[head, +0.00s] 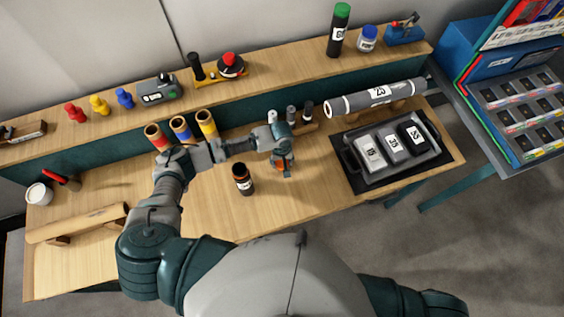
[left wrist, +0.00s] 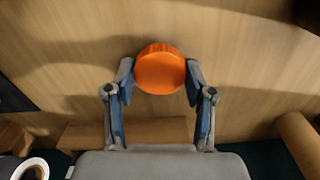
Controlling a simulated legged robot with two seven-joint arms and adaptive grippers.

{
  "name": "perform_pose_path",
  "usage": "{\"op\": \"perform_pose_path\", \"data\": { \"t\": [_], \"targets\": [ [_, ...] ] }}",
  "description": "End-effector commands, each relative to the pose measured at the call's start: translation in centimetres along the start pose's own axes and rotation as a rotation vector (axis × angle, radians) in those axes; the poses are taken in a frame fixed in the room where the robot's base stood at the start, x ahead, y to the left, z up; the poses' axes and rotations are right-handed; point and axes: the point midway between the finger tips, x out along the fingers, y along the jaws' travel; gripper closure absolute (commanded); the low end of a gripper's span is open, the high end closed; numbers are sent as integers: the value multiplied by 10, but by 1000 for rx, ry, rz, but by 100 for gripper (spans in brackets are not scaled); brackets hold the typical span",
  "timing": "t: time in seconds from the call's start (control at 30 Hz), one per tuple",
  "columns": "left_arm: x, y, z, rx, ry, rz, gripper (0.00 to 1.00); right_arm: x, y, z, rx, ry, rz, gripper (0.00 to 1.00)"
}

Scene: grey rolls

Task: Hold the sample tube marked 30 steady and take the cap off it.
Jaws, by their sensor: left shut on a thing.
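A dark tube (head: 243,181) with a white label stands upright on the bench, left of my left gripper. Its label is too small to read for certain, and its top shows a brownish-orange rim. My left gripper (head: 284,166) is over the bench to the right of the tube, apart from it. It is shut on a round orange cap, which shows clearly between the fingertips in the left wrist view (left wrist: 160,70). What lies directly under the cap is hidden there. My right gripper is out of view.
A black tray (head: 351,171) with several numbered blocks is to the right. A grey roll marked 23 (head: 375,96) lies behind it. Upright coloured rolls (head: 180,128) stand behind my left arm. The bench front around the tube is clear.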

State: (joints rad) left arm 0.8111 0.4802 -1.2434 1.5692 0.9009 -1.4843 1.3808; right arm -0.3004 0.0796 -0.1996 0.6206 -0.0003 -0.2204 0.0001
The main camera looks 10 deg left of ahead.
Motion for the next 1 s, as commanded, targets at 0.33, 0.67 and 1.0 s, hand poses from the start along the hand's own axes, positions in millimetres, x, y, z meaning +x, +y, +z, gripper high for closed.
{"op": "perform_pose_path", "data": {
  "t": [0.33, 0.67, 1.0],
  "targets": [
    [11, 0, 0, 0, 1, 0, 88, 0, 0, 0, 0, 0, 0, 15],
    [10, 0, 0, 0, 1, 0, 21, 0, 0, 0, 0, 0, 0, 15],
    [-23, 1, 0, 0, 3, 4, 21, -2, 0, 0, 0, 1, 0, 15]
  ]
}}
